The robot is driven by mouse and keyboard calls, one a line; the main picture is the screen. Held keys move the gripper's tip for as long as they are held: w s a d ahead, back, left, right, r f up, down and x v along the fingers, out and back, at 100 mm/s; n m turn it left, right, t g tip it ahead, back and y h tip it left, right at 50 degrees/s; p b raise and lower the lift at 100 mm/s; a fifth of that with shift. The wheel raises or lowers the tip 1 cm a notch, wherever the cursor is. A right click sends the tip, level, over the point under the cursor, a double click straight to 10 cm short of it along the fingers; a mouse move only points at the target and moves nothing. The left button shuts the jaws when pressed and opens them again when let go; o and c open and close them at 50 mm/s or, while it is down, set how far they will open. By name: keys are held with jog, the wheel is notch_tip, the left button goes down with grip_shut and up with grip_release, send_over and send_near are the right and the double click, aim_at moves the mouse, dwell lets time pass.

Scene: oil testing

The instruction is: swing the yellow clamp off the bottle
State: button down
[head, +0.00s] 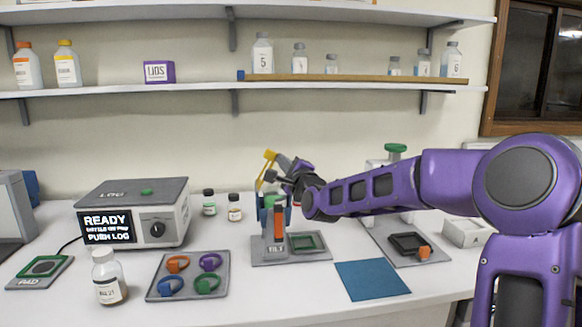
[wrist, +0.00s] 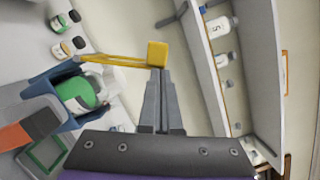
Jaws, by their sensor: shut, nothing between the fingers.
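The yellow clamp (head: 269,156) rises from the blue bracket of the tilt stand (head: 278,253) in the head view. In the wrist view, its thin arm runs from the bracket to a yellow end block (wrist: 157,54). The arm points up and away from the bottle. My gripper (head: 270,177) is shut and empty, just beside the clamp. In the wrist view, the fingertips (wrist: 158,72) are at the end block; I cannot tell whether they touch.
A tray of coloured rings (head: 188,292), a tester box (head: 132,215) and a loose bottle (head: 108,277) stand to the left. A blue mat (head: 372,280) lies in front on the right. Shelves with bottles (head: 262,55) hang above.

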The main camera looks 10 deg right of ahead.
jog(key=a+r+n+g, duration=0.1)
jog(key=a+r+n, duration=0.1)
jog(key=a+n, duration=0.4)
jog(key=shift+n+g, duration=0.4)
jog(key=shift+b, duration=0.3)
